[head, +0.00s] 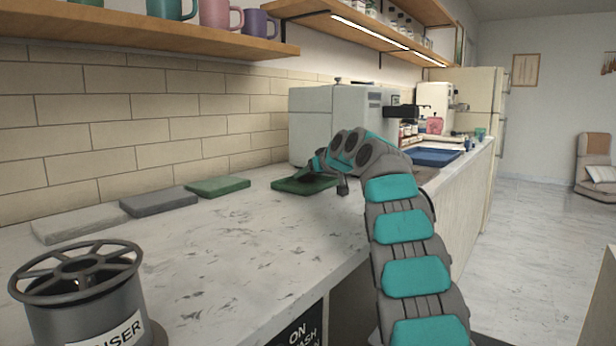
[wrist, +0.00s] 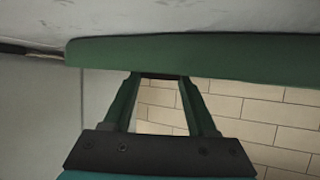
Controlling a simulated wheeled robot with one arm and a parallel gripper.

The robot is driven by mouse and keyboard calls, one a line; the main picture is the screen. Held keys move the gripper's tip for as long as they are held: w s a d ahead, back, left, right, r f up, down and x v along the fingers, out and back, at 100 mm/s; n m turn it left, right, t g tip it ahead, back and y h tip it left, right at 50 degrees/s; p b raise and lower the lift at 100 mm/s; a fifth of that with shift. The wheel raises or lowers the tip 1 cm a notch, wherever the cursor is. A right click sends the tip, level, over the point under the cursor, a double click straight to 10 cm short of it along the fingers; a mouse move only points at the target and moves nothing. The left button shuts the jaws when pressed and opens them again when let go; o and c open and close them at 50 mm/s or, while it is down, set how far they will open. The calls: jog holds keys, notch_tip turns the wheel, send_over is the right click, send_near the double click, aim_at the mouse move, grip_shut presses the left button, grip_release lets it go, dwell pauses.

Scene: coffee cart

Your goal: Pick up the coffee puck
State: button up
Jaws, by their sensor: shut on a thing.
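My gripper (head: 312,176) reaches down close over a dark green mat (head: 293,186) on the counter, in front of the grey coffee machine. In the wrist view my gripper (wrist: 158,78) has its two green fingers apart, with their tips at the edge of a green slab (wrist: 215,58), which looks like that mat. A narrow dark strip (wrist: 158,75) shows between the fingertips. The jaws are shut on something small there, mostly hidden. I cannot make out for certain whether it is the coffee puck, and no puck shows clearly elsewhere.
The grey coffee machine (head: 335,118) stands behind my gripper. Another green mat (head: 218,187), a grey mat (head: 158,201) and a pale mat (head: 88,222) lie along the wall. A round grey labelled container (head: 85,310) stands front left. The counter (head: 220,250) between is clear.

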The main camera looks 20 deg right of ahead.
aim_at(309, 175)
jog(key=shift+r+p, duration=0.5)
jog(key=shift+r, duration=1.1)
jog(key=s+b, duration=0.2)
jog(key=s, duration=0.1)
jog(key=shift+a+b, duration=0.3)
jog(key=shift+s+a+r+b, duration=0.15)
jog(key=shift+s+b, duration=0.2)
jog(key=shift+s, duration=0.2)
jog(key=shift+s+a+b, duration=0.15)
jog(key=shift+s+b, duration=0.2)
jog(key=shift+s, duration=0.2)
jog(key=shift+s+a+r+b, duration=0.2)
jog(key=shift+s+a+b, duration=0.2)
jog(key=shift+s, duration=1.35)
jog(key=shift+s+a+r+b, duration=0.3)
jog(key=shift+s+b, duration=0.25)
jog(key=shift+s, duration=1.2)
jog(key=shift+s+a+r+b, duration=0.15)
jog(key=shift+s+a+b, duration=0.25)
jog(key=shift+s, duration=1.35)
